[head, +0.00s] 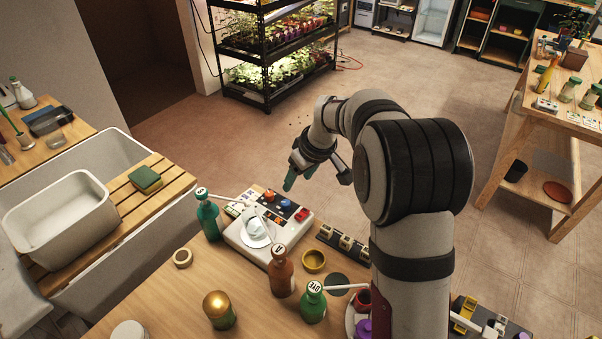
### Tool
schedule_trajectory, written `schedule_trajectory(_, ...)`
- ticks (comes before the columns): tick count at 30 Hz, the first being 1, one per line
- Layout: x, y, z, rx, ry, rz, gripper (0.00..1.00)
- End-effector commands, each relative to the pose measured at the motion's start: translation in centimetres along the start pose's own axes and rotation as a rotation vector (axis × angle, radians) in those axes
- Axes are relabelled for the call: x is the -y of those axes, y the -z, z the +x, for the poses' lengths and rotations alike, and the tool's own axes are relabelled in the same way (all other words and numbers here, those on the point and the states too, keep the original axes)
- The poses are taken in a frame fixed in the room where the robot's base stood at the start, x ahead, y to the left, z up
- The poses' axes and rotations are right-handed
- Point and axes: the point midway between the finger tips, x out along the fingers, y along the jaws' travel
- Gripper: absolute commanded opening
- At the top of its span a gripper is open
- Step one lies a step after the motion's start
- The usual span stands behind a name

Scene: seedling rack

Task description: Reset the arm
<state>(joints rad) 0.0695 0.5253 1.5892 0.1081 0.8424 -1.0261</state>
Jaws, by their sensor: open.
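My gripper (299,180) hangs from my raised, bent arm, above the far edge of the wooden worktable (178,310). Its greenish fingers point down and to the left, and it is open. I see nothing between the fingers. It is beyond a white device (252,247) with coloured knobs, and apart from it as far as this view shows. My arm hides part of the table's right side.
Green bottles stand at the device's left (208,220) and in front (313,305), with a brown bottle (281,275) between. A gold-topped jar (219,312), a tape roll (183,258) and a yellow ring (313,261) are near. A plant rack (268,55) stands behind, past open floor.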

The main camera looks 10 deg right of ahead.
Motion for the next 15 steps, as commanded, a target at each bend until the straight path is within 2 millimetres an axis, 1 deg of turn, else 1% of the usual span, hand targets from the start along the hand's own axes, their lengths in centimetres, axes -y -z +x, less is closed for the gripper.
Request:
schedule_trajectory(1, 0.0, 0.1, -0.9, -0.002, -0.001, 0.000, 0.62)
schedule_trajectory(5, 0.0, 0.0, -2.0, 0.000, 0.000, 0.000, 0.62)
schedule_trajectory(15, 0.0, 0.0, -2.1, 0.001, 0.000, -0.001, 0.62)
